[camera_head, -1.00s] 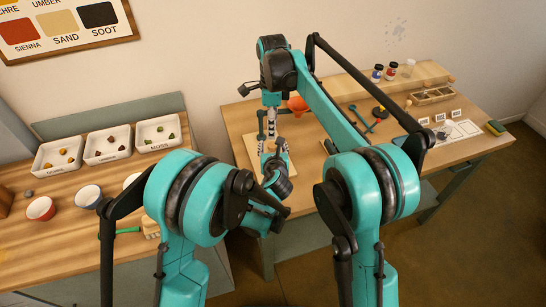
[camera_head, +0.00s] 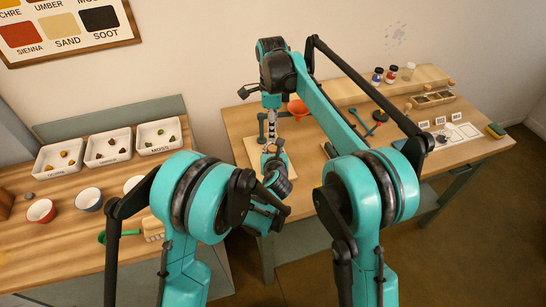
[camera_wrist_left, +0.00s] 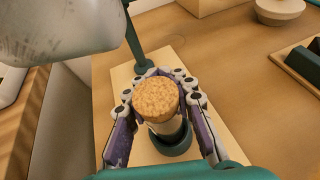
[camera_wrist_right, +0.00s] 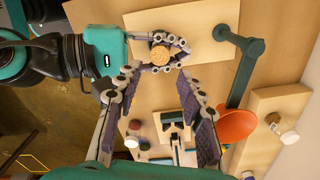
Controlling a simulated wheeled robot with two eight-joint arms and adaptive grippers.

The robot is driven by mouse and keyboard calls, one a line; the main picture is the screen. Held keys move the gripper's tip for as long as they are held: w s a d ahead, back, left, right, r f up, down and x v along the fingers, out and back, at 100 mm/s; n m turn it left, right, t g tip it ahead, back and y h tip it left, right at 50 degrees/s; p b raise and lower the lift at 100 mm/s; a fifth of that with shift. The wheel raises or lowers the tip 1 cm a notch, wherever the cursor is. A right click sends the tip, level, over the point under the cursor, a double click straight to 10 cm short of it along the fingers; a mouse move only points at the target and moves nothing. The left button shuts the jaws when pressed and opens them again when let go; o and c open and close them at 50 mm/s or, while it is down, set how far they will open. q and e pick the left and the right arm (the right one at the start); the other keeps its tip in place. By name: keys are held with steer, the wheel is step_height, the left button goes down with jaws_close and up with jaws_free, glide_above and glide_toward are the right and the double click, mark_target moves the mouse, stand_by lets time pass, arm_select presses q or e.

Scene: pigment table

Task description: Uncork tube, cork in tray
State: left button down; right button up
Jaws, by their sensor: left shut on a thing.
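The cork (camera_wrist_left: 157,98) is a round, speckled tan stopper on top of the pale tube (camera_wrist_left: 172,127), seen from above in the left wrist view. The tube stands in a dark teal ring holder (camera_wrist_left: 172,146) on a wooden base. My left gripper (camera_wrist_left: 158,84) is shut around the tube just below the cork's top. The right wrist view also shows the cork (camera_wrist_right: 160,60) between the left fingers. My right gripper (camera_wrist_right: 160,84) is open and empty above, its fingertips spread near the cork and apart from it. In the head view, my arms mostly hide the tube.
A wooden compartment tray (camera_head: 432,98) is at the right table's back right. An orange funnel (camera_wrist_right: 236,123) and the stand's teal post (camera_wrist_right: 246,70) are close to my right gripper. Jars (camera_head: 391,73) stand behind.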

mark_target(273, 148)
step_height(273, 148, up, 4)
steer(key=a+n+h, duration=0.1)
steer(key=a+n, duration=0.1)
steer(key=f, duration=0.4)
steer(key=d+f, duration=0.1)
steer(key=f, duration=0.7)
steer(key=shift+d, duration=0.4)
jaws_close()
steer(key=shift+r, duration=0.1)
steer(key=shift+r, duration=0.2)
steer(key=shift+r, duration=0.1)
